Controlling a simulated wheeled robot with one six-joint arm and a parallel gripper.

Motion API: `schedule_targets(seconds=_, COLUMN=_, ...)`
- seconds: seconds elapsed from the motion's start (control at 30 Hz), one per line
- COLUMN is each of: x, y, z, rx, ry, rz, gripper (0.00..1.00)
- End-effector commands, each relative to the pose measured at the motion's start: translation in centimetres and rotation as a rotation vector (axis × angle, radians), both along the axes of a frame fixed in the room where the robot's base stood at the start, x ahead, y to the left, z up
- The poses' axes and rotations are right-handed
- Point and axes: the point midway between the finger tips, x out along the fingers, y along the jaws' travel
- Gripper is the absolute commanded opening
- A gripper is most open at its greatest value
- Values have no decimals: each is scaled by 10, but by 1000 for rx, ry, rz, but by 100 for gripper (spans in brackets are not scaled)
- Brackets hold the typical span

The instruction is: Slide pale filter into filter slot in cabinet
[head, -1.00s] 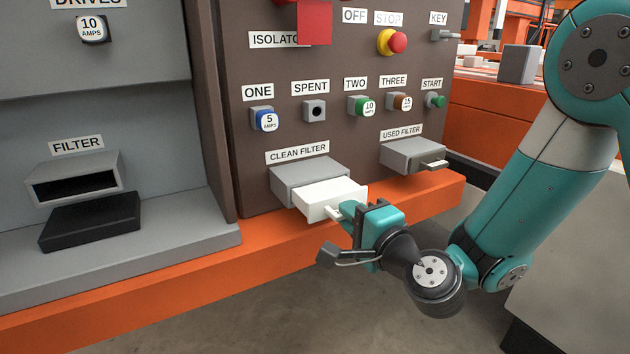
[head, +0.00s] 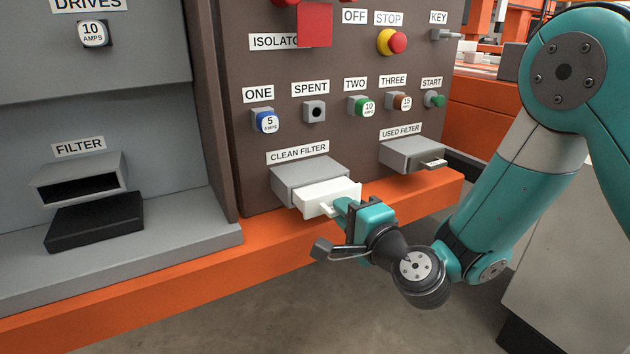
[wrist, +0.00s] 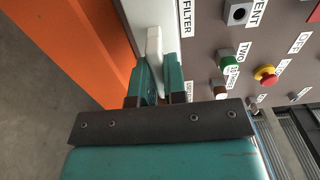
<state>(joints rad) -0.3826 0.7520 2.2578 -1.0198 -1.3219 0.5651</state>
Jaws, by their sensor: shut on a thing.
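The pale filter (head: 325,197) is a white slab partly inside the grey CLEAN FILTER holder (head: 305,175) on the brown panel. Its front end and small tab stick out. My gripper (head: 341,208) is shut on the tab, in front of the holder. In the wrist view, the fingers (wrist: 155,80) close on the white tab (wrist: 153,45), with the filter's white face (wrist: 133,18) beyond. The filter slot (head: 84,187), labelled FILTER, is in the grey cabinet at left. Its dark opening looks empty.
A black block (head: 95,222) lies on the grey ledge just below the filter slot. A brown upright edge (head: 212,120) stands between cabinet and panel. The USED FILTER holder (head: 410,153) is right of my gripper. An orange rail (head: 270,238) runs below.

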Motion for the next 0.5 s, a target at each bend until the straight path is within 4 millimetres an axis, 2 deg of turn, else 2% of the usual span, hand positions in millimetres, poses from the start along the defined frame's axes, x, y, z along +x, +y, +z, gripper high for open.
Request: schedule_targets(seconds=0.5, x=6, y=4, z=1, rx=0, ry=0, rz=0, gripper=0)
